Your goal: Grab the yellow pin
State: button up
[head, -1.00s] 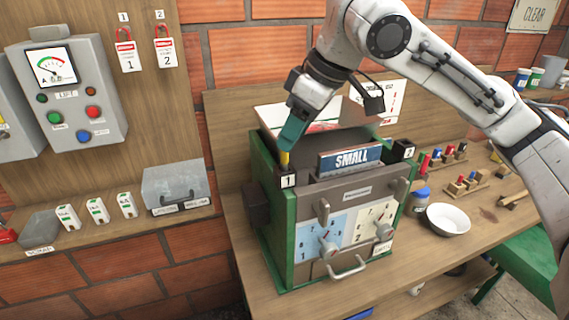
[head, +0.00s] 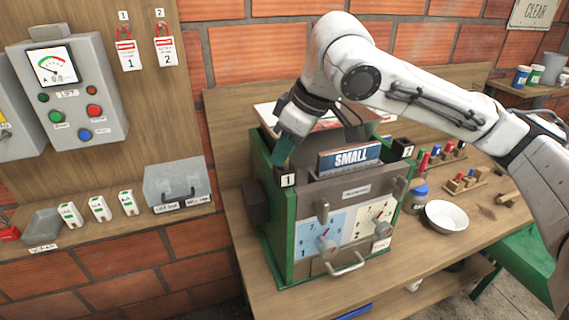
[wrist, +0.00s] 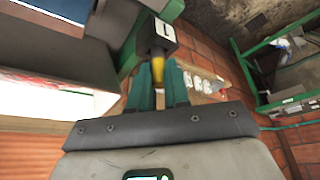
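The yellow pin (wrist: 158,70) shows in the wrist view at the dark block labelled 1 (wrist: 157,36). My gripper (wrist: 158,82) has its two teal fingers on either side of the pin. The fingers look parted, with a narrow gap around the pin; I cannot tell whether either finger touches it. In the head view my gripper (head: 281,156) is low over the same block (head: 287,181), at the left front corner of the green-framed machine (head: 278,240). The pin is hidden there behind the fingers.
A SMALL sign (head: 350,159) stands on the machine close right of my gripper. A second dark block labelled 2 (head: 403,148) is at the right corner. A white bowl (head: 447,217) and a jar (head: 416,198) stand on the bench to the right.

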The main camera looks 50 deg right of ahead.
grip_shut()
jog(key=shift+r, duration=0.15)
